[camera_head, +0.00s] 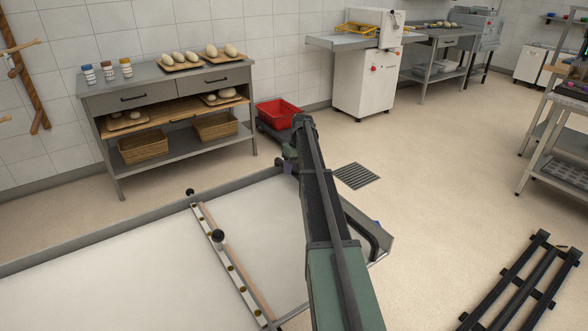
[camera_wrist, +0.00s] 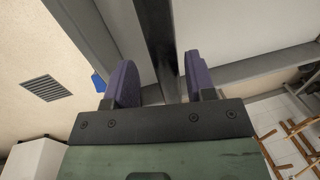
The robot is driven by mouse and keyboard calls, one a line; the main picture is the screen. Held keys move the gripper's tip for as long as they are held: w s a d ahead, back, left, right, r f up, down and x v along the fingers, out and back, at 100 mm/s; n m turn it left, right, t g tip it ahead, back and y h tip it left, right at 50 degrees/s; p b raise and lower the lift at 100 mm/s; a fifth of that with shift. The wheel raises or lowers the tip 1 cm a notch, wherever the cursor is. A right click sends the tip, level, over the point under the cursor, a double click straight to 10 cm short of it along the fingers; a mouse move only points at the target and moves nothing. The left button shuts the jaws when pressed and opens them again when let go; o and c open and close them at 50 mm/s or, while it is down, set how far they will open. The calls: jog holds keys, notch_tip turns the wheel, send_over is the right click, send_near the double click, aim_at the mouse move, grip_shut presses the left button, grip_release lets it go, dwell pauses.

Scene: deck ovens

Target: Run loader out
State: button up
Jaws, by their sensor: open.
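The loader is a wide flat bed with a pale belt (camera_head: 110,285) and a grey metal rim, at the lower left of the head view. A dark handle bar (camera_head: 374,238) runs along its right end, partly behind my arm. In the wrist view a dark bar (camera_wrist: 154,40), seemingly this handle, runs between the two purple fingers of my gripper (camera_wrist: 160,82). The fingers are apart, one on each side of the bar; contact is not clear. In the head view my gripper is mostly hidden behind my arm.
A crossbar with black knobs (camera_head: 230,265) lies across the belt. A steel bench (camera_head: 150,75) with dough, jars and baskets stands behind, a red crate (camera_head: 278,112) beside it. A dark rail frame (camera_head: 515,290) lies at right. The floor around the drain grate (camera_head: 357,176) is clear.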

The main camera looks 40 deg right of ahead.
notch_tip(320, 180, up, 11)
jog(key=d+p, duration=0.2)
jog(key=p, duration=0.8)
jog(key=shift+f+p, duration=0.2)
jog(key=shift+p, duration=0.1)
